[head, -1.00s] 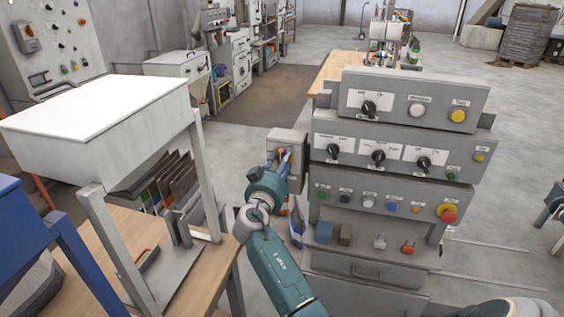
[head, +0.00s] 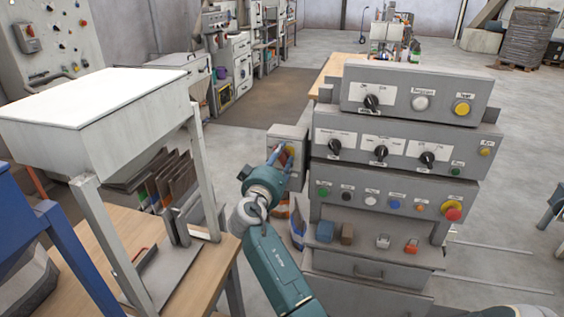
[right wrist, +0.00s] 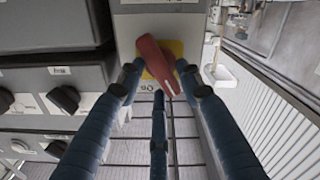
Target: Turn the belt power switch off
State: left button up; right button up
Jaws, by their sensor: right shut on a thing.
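The belt power switch is a red rotary handle (right wrist: 154,58) on a yellow plate (right wrist: 176,47). It sits on the front of a grey box (head: 286,135) at the left side of the control console. In the right wrist view the handle stands tilted, its upper end leaning left. My right gripper (right wrist: 160,80) has its blue fingers on both sides of the handle and is shut on it. In the head view the right gripper (head: 278,157) reaches the box and hides most of the switch; some yellow plate (head: 290,150) shows. My left gripper is not in view.
The console (head: 400,143) stands right of the switch, with black knobs, coloured buttons and a red emergency stop (head: 453,213). A wooden table (head: 90,245) with a white hopper (head: 100,105) stands left of my arm.

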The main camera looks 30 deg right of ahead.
jog(key=shift+w+a+f+n+p, duration=0.15)
jog(key=shift+n+p, duration=0.1)
jog(key=shift+n, duration=1.85)
jog(key=shift+w+a+f+n+p, duration=0.1)
jog(key=shift+w+a+n+p, duration=0.1)
jog(key=shift+n, duration=1.9)
jog(key=shift+w+a+f+n+p, duration=0.15)
jog(key=shift+n+p, duration=0.1)
jog(key=shift+n, duration=1.85)
jog(key=o, duration=0.9)
jog(key=v, duration=1.2)
